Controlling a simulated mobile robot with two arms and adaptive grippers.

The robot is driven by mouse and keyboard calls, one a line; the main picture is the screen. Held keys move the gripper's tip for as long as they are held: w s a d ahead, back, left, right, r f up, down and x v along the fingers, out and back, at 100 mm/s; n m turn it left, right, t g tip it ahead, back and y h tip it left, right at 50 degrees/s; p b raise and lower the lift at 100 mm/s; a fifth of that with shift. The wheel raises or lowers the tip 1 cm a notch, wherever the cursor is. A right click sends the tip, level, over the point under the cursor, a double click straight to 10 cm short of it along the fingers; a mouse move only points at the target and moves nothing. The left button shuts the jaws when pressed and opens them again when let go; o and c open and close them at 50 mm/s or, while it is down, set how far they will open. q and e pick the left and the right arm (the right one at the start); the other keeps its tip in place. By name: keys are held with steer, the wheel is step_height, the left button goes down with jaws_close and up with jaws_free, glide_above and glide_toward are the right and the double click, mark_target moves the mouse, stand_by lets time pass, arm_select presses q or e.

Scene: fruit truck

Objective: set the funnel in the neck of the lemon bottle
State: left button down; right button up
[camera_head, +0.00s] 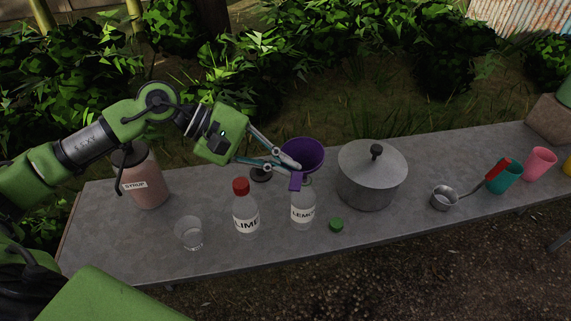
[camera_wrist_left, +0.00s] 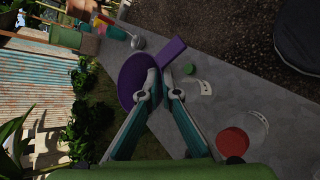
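The purple funnel (camera_head: 302,153) is in my left gripper (camera_head: 297,166), whose fingers are closed on it near where the cone meets the spout. The wide mouth faces up and the spout points down toward the camera. In the wrist view the funnel (camera_wrist_left: 134,78) lies beyond the fingertips (camera_wrist_left: 158,80). The clear lemon bottle (camera_head: 303,211) stands upright without a cap, just below the spout in the head view. The spout overlaps the bottle's top there, and I cannot tell whether it touches or enters the neck. My right gripper is not in view.
The lime bottle (camera_head: 246,219) with a red cap and a glass (camera_head: 188,234) stand left of the lemon bottle. A green cap (camera_head: 336,225) lies to its right. A lidded pot (camera_head: 372,178), a ladle (camera_head: 445,198) and cups stand further right. The syrup jar (camera_head: 146,178) is at left.

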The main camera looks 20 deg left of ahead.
arm_select(q)
steer(key=shift+f, duration=0.2)
stand_by(0.5)
steer(key=c, duration=2.2)
jaws_free()
steer(key=shift+v, duration=6)
